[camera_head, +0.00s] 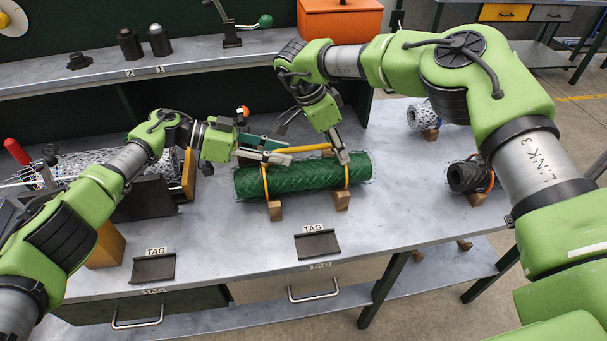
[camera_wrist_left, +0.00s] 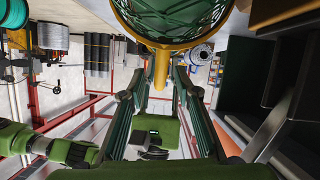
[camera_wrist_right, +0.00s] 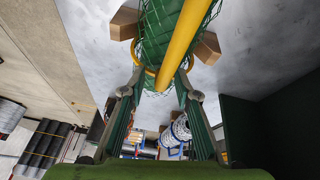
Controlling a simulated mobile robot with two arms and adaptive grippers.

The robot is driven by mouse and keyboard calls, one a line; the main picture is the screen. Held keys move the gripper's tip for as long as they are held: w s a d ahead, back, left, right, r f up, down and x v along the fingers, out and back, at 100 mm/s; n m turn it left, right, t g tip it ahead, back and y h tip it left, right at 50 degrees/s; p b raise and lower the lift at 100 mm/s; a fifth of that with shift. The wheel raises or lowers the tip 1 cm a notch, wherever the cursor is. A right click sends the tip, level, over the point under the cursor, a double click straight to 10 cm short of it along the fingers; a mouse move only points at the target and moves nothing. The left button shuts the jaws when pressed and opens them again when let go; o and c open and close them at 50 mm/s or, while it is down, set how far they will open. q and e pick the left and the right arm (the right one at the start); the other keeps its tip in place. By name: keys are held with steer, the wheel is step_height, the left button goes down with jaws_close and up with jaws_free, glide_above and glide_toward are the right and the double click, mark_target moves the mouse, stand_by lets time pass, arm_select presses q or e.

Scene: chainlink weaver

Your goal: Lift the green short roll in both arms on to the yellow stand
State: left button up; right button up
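The green short roll (camera_head: 300,177) is a mesh cylinder lying across two wooden blocks on the grey table. Yellow bands circle it and a yellow bar (camera_head: 298,149) runs along its top. I cannot tell for sure which thing is the yellow stand; a yellow-ended dark holder (camera_head: 188,176) is at left.
A pale mesh roll (camera_head: 85,163) lies behind my left arm. A dark roll (camera_head: 468,177) and a white-blue roll (camera_head: 421,116) lie at right. An ochre block (camera_head: 106,246) is at front left. Two tagged dark plates (camera_head: 317,244) lie near the front edge. A shelf (camera_head: 180,58) runs behind.

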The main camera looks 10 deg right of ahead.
arm_select(q)
jaws_close()
arm_select(e)
jaws_close()
